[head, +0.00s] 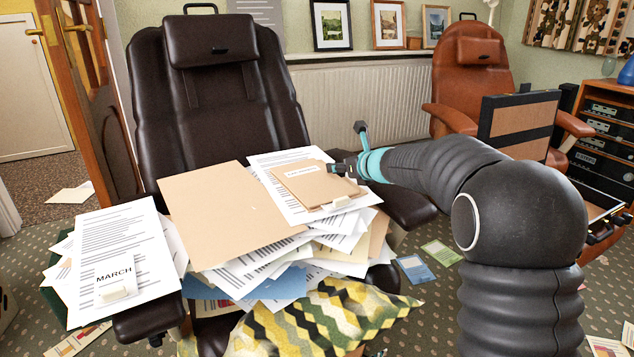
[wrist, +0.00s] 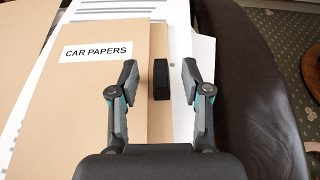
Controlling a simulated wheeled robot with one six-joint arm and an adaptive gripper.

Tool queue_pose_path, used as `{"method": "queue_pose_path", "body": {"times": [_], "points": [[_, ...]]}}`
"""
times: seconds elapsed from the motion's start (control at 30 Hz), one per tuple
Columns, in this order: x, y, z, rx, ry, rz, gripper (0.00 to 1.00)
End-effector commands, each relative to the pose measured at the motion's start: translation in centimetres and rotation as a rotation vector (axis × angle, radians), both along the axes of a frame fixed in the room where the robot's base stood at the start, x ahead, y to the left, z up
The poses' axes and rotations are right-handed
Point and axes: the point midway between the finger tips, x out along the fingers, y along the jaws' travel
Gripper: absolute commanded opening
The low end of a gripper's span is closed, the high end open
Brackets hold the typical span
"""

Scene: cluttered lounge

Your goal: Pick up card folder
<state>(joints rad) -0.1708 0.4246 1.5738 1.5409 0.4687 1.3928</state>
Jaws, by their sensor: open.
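The tan card folder (head: 308,186) lies on top of the paper pile on the dark chair seat, at the right of the pile. In the wrist view the folder (wrist: 95,85) has a white label reading "CAR PAPERS". A small black block (wrist: 160,88) stands at its right edge, on a tan strip. My gripper (head: 346,167) is at the folder's right side. In the wrist view my gripper (wrist: 160,68) is open, with one finger on each side of the black block. I cannot tell whether the fingers touch it.
A larger plain tan folder (head: 225,212) lies left on the same pile of loose papers (head: 260,272). A sheet marked "MARCH" (head: 118,262) lies on the left armrest. A patterned cushion (head: 325,322) is in front. An orange chair (head: 470,85) stands behind right.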

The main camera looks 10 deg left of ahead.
Motion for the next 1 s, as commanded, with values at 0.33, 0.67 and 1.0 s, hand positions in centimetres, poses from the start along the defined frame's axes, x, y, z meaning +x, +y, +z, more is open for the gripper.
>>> {"method": "queue_pose_path", "body": {"times": [0.33, 0.67, 1.0], "points": [[0.0, 0.0, 0.0, 0.0, 0.0, 0.0, 0.0], [0.0, 0.0, 0.1, 0.002, 0.0, 0.001, 0.0], [0.0, 0.0, 2.1, 0.001, -0.002, 0.0, 0.0]]}}
